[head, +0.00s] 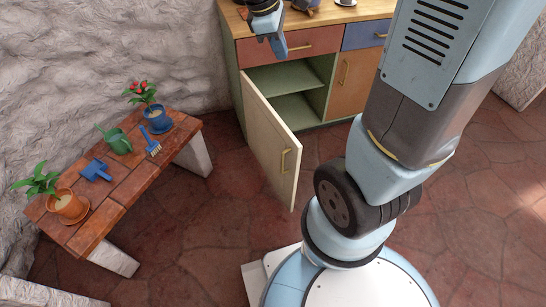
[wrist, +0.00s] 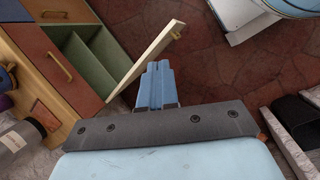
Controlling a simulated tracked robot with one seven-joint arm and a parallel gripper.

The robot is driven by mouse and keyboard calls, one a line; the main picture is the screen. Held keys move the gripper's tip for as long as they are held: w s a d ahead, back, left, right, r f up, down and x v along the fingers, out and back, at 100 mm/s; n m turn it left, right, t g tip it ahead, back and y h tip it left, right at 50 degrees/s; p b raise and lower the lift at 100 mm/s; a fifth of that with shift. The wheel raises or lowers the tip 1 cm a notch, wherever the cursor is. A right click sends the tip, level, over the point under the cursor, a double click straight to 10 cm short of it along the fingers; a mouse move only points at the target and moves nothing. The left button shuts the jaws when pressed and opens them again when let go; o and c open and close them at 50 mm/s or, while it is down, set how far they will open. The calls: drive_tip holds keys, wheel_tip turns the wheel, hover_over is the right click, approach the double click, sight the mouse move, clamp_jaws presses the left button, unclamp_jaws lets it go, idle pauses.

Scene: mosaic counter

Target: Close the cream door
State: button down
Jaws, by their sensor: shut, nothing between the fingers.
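The cream door (head: 270,142) stands wide open in the head view, swung out from the left side of a green cabinet (head: 240,98). It has a brass handle (head: 284,160) near its free edge. The open compartment behind it shows green shelves (head: 292,104). In the wrist view the cream door (wrist: 148,56) is seen nearly edge-on, just beyond the fingers. My gripper (head: 280,46) is shut and empty, above and in front of the cabinet's drawers in the head view.
A wooden bench (head: 125,175) with potted plants and small garden tools stands left of the door. A red drawer (head: 290,46), a blue drawer (head: 364,34) and a shut orange door (head: 352,82) are on the cabinet. Tiled floor (head: 190,225) is free between bench and door.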

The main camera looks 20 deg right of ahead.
drive_tip(key=w+a+f+n+g+h, duration=0.1)
drive_tip(key=w+a+f+n+h, duration=0.15)
drive_tip(key=f+n, duration=0.55)
drive_tip(key=w+a+f+n+g+h, duration=0.1)
drive_tip(key=w+a+f+n, duration=0.3)
drive_tip(key=f, duration=0.7)
drive_tip(key=s+a+f+n+t+h, duration=0.1)
drive_tip(key=a+f+n, duration=0.2)
drive_tip(key=f+n, duration=0.55)
drive_tip(key=s+a+f+n+h, duration=0.1)
drive_tip(key=s+a+f+n, duration=0.15)
drive_tip(key=f, duration=1.05)
drive_tip(key=d+r+x, duration=0.2)
drive_tip(key=x, duration=1.1)
drive_tip(key=shift+w+n, duration=0.3)
drive_tip(key=shift+w, duration=0.05)
drive_tip(key=shift+d, duration=0.1)
